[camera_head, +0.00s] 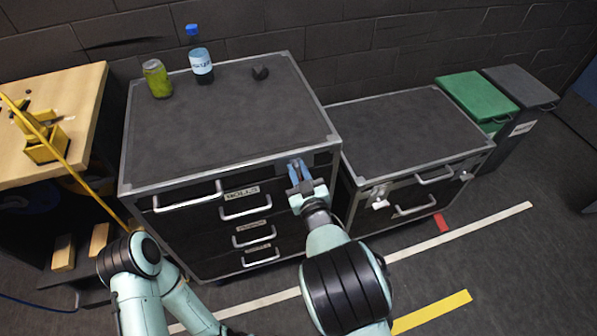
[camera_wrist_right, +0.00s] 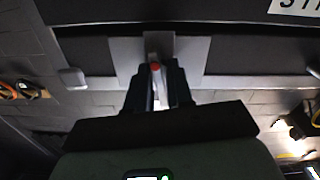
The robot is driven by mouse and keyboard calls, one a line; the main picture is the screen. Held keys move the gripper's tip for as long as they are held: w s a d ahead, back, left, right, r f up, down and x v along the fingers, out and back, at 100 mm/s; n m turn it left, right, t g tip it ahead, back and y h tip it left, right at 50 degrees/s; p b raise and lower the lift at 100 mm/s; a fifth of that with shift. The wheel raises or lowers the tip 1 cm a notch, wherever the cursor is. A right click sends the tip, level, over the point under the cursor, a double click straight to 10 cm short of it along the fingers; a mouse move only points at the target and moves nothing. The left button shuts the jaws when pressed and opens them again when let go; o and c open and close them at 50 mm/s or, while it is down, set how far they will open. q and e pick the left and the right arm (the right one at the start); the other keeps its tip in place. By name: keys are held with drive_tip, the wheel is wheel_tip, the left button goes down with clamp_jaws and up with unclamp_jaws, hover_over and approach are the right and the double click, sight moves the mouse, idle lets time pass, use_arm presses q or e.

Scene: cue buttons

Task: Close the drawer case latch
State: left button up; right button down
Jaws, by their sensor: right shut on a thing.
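The drawer case (camera_head: 215,115) is a black case with grey metal edges and several handled drawers in its front. My right gripper (camera_head: 299,172) is at the upper right of that front, shut on the drawer case latch. In the right wrist view, the dark fingers (camera_wrist_right: 155,88) close around a narrow latch piece with a red spot (camera_wrist_right: 155,67). A pale metal latch plate (camera_wrist_right: 125,58) lies behind it. The fingers hide much of the latch, so its exact position cannot be told. My left arm shows at the lower left, but its gripper is not visible.
A green can (camera_head: 157,78), a blue-capped bottle (camera_head: 201,66) and a small dark object (camera_head: 260,73) stand on the case top. A lower case (camera_head: 410,130) stands close on the right. A wooden table (camera_head: 75,85) is at left. Open floor lies in front.

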drive_tip(key=n, duration=0.3)
drive_tip(key=shift+n+b, duration=0.3)
drive_tip(key=n, duration=0.4)
drive_tip(key=shift+f+n, duration=0.1)
drive_tip(key=shift+n, duration=0.2)
drive_tip(key=n, duration=0.4)
drive_tip(key=shift+n, duration=1.8)
drive_tip(key=shift+f, duration=0.1)
drive_tip(key=c, duration=1.2)
unclamp_jaws()
drive_tip(key=shift+c, duration=0.2)
drive_tip(key=shift+s, duration=0.1)
